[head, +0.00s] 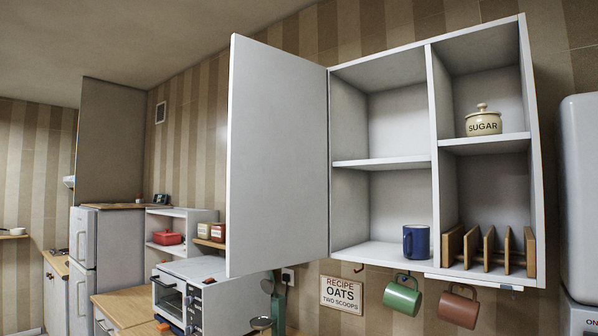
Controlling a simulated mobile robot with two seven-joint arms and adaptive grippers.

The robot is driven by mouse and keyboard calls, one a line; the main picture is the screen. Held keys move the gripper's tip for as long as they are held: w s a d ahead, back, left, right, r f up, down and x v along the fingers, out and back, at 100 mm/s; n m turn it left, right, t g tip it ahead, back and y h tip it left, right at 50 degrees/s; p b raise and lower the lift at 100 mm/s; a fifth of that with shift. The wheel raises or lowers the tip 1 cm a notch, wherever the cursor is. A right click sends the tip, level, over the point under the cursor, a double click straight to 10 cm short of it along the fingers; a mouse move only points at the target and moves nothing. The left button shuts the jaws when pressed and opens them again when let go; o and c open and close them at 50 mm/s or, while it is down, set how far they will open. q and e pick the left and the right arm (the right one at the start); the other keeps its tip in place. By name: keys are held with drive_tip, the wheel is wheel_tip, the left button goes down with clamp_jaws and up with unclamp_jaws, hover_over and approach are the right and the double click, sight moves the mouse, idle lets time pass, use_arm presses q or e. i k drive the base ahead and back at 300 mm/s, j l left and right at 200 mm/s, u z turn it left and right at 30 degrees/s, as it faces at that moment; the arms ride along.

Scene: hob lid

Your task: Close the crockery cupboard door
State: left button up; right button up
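The crockery cupboard (432,152) is a white wall unit at the centre right with its inside showing. Its door (278,158) is a plain white panel hinged at the cupboard's left edge. The door stands wide open, swung out to the left. A blue mug (416,242) stands on the cupboard floor in the left compartment. A lidded sugar pot (483,122) stands on the upper right shelf. A wooden rack (488,249) stands in the lower right compartment. Neither of my grippers is in the head view.
A green mug (402,295) and a brown mug (458,306) hang below the cupboard. A white oven (205,290) and hanging utensils are below the door. A fridge (84,250) stands at the left, a pale appliance (580,200) at the right edge. A recipe sign (341,293) hangs on the wall.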

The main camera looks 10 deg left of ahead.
sight(277, 169)
drive_tip(key=j+z, duration=0.15)
drive_tip(key=z, duration=0.25)
drive_tip(key=i+j+z, duration=0.1)
drive_tip(key=z, duration=0.3)
drive_tip(key=j+z, duration=0.25)
drive_tip(key=z, duration=0.15)
drive_tip(key=j+z, duration=0.25)
drive_tip(key=j, duration=0.3)
drive_tip(key=j+z, duration=0.3)
drive_tip(key=j, duration=0.2)
drive_tip(key=k+j+z, duration=0.1)
drive_tip(key=j, duration=0.6)
drive_tip(key=k+j+z, duration=0.15)
drive_tip(key=j, duration=0.2)
drive_tip(key=k+j, duration=0.1)
drive_tip(key=j, duration=0.35)
drive_tip(key=k+j, duration=0.15)
drive_tip(key=j, duration=0.3)
drive_tip(key=k+j, duration=0.1)
drive_tip(key=j, duration=0.35)
drive_tip(key=k+j, duration=0.1)
drive_tip(key=j, duration=0.35)
